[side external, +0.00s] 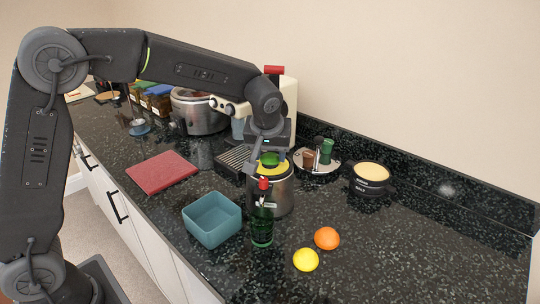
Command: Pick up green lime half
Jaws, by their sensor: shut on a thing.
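The green lime half (270,159) shows as a small green shape at the end of my arm. My gripper (269,153) points down and is shut on it, above the steel pot (284,196). The fingers are small and partly hidden. A yellow surface shows at the top of the pot just below the lime half; I cannot tell whether the two touch.
A dark green bottle (262,228) with a red cap stands in front of the pot. A teal square bin (213,220), a lemon (306,260), an orange (327,238) and a black pan (372,179) are nearby. The right counter front is clear.

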